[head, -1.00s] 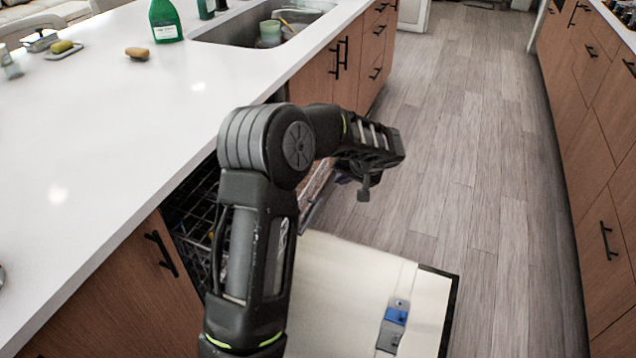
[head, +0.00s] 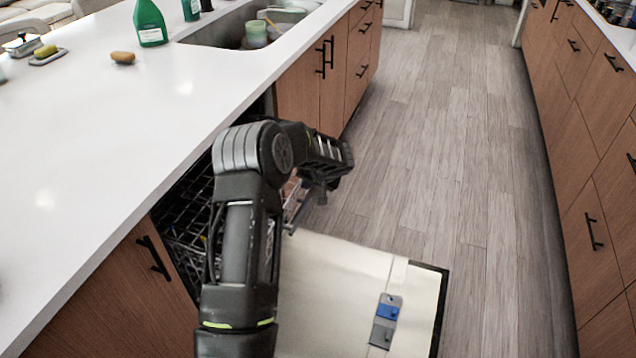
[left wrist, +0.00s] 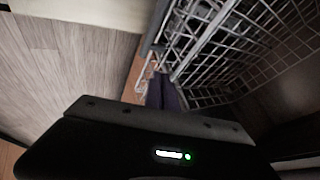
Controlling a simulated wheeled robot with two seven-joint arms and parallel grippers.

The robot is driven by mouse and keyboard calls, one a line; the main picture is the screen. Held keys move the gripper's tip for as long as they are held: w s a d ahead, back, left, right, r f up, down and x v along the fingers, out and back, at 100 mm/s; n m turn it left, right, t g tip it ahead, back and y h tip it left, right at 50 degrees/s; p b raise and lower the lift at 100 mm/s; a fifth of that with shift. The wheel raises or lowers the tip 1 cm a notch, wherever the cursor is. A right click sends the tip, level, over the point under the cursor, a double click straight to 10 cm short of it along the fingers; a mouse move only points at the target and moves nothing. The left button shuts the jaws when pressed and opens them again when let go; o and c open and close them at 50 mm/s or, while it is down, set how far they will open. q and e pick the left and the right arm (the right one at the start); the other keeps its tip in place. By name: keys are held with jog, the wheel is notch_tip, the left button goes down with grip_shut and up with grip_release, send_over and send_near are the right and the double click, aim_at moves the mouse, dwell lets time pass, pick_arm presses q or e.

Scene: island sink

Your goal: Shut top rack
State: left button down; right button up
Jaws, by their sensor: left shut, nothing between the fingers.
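The dishwasher stands open under the counter, its door (head: 335,285) folded down flat. A wire rack (head: 185,222), apparently the top rack, shows in the dark opening, partly hidden by my left arm. In the left wrist view the grey wire rack (left wrist: 245,45) fills the upper right, its side rail close to the fingers. My left gripper (head: 302,208) is shut and empty, beside the rack's outer end and above the door. In the left wrist view its fingers (left wrist: 165,94) are dark and blurred; I cannot tell whether they touch the rack. My right gripper is out of view.
The wooden floor (head: 440,170) is clear up to the drawers (head: 590,200) on the right.

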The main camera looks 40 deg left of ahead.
pick_arm(q)
jog(key=shift+a, duration=0.3)
